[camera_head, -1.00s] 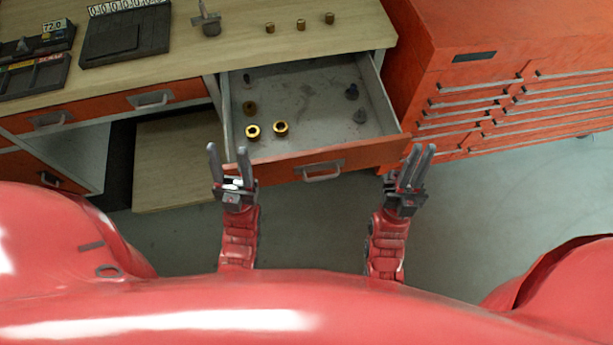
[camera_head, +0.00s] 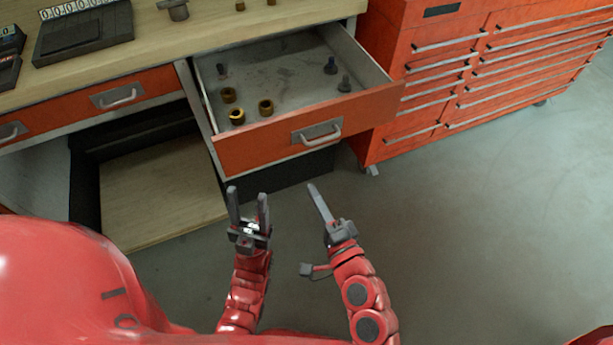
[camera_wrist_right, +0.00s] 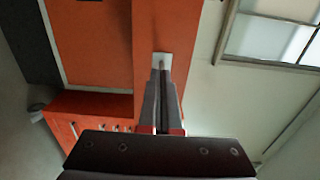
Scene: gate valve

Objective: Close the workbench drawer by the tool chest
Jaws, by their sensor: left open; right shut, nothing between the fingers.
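The workbench drawer (camera_head: 262,148) stands pulled out, with an orange front and a metal handle (camera_head: 318,134). Brass nuts and dark bolts lie inside it. The orange tool chest (camera_head: 425,90) stands just right of the drawer. My left gripper (camera_head: 248,194) is open and empty in front of and below the drawer front. My right gripper (camera_head: 313,188) is shut and empty, apart from the drawer in the head view, below the handle. In the right wrist view its fingers (camera_wrist_right: 162,72) point toward an orange surface; whether they touch it I cannot tell.
The wooden bench top (camera_head: 205,35) carries a dark display device (camera_head: 83,33) and small parts. A shut drawer (camera_head: 115,95) is left of the open one, above an open bay with a wooden shelf (camera_head: 160,190). The grey floor (camera_head: 480,220) is clear at right.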

